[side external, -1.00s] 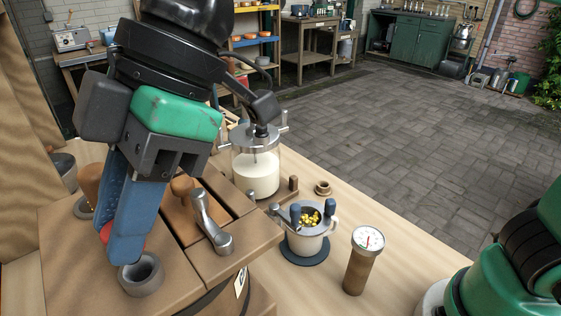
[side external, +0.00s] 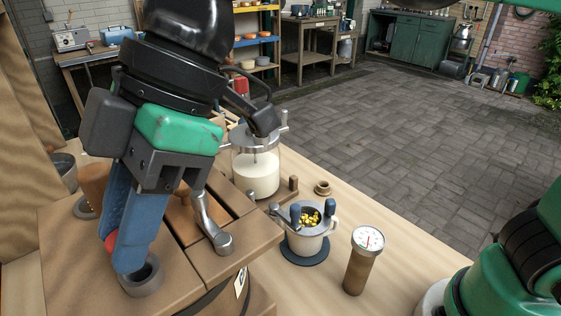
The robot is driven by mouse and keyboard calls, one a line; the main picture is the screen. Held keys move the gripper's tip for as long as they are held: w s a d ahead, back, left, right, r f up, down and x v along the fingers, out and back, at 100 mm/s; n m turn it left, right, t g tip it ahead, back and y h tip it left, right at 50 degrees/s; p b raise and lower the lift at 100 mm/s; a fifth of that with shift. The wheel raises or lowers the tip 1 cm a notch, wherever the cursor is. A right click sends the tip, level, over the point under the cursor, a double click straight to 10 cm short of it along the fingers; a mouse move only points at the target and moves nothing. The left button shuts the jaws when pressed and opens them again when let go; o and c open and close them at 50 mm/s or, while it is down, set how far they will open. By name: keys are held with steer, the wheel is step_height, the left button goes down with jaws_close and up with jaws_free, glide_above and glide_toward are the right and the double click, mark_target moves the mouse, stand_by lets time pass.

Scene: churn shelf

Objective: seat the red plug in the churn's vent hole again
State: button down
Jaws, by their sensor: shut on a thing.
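The churn's wooden lid (side external: 65,240) fills the lower left of the side external view. A grey collar around the vent hole (side external: 148,284) sits on it near the front. My gripper (side external: 122,258) points down with its blue fingers shut on the red plug (side external: 110,242). Only a small red patch shows at the left edge of the near finger; the rest is hidden behind it. The fingertip overlaps the left part of the collar in the picture. I cannot tell whether the plug touches the collar or enters the hole.
A metal lever handle (side external: 222,242) stands on the lid close right of my gripper. Beyond are a glass jar of cream (side external: 256,177), a cup with yellow pieces (side external: 306,243) and a dial thermometer (side external: 366,250). Bare bench lies between the thermometer and the lid.

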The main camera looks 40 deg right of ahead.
steer(key=shift+f, duration=0.75)
stand_by(0.3)
steer(key=c, duration=0.6)
jaws_free()
steer(key=c, duration=0.4)
steer(key=shift+r, duration=0.1)
steer(key=shift+v, duration=3.6)
